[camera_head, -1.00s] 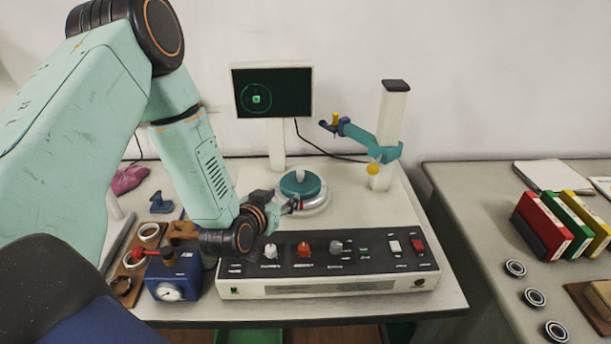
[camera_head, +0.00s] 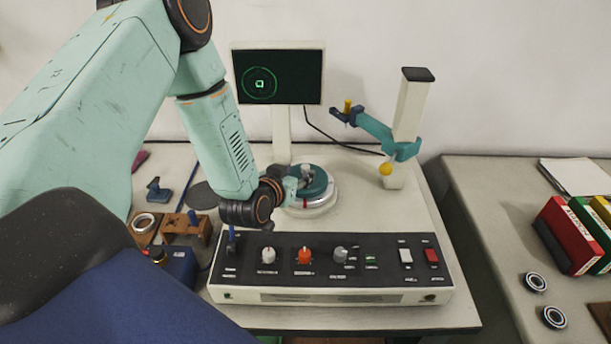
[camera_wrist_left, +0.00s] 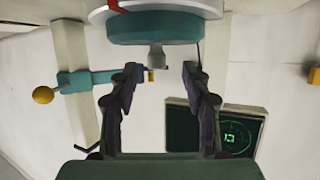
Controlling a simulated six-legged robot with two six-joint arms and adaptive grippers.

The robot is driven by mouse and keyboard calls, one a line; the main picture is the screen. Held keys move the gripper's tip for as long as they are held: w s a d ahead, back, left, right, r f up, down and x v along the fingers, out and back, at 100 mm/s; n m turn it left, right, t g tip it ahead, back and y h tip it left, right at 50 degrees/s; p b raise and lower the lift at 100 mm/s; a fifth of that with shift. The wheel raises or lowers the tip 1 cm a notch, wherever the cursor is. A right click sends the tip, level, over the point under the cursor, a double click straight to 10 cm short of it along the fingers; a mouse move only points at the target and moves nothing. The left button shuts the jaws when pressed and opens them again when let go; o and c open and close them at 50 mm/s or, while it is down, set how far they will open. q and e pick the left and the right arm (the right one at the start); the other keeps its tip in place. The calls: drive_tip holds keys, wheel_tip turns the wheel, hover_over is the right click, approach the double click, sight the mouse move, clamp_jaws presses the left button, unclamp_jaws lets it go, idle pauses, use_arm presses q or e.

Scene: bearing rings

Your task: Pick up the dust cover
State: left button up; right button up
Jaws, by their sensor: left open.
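The dust cover, a teal round lid (camera_head: 317,184) with a small grey knob, sits on the pale round turntable (camera_head: 313,210) of the instrument. In the left wrist view the teal lid (camera_wrist_left: 155,30) is at the top, with its knob (camera_wrist_left: 156,57) pointing toward the fingers. My left gripper (camera_head: 298,181) is close beside the lid in the head view. In the left wrist view its two fingers (camera_wrist_left: 160,78) are apart, with the knob between and just beyond their tips; contact is not visible. My right gripper is not in view.
A monitor (camera_head: 278,77) stands behind the turntable. A white post (camera_head: 409,115) with a teal arm rises to its right. A black control panel (camera_head: 330,262) with knobs lies in front. Bearings (camera_head: 535,282) and coloured binders (camera_head: 568,236) are on the right table.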

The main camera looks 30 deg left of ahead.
sight(306, 166)
use_arm(q)
drive_tip(key=shift+w+d, duration=0.1)
drive_tip(key=shift+w, duration=0.35)
drive_tip(key=x, duration=0.3)
drive_tip(key=shift+w+r, duration=0.1)
drive_tip(key=shift+w, duration=0.45)
drive_tip(key=shift+s+d+r, duration=0.1)
drive_tip(key=shift+s, duration=0.1)
drive_tip(key=shift+c, duration=2)
drive_tip(key=shift+w+f, duration=0.15)
drive_tip(key=shift+f, duration=0.05)
drive_tip(key=c, duration=0.5)
drive_tip(key=shift+c, duration=0.5)
drive_tip(key=shift+r, duration=0.1)
clamp_jaws()
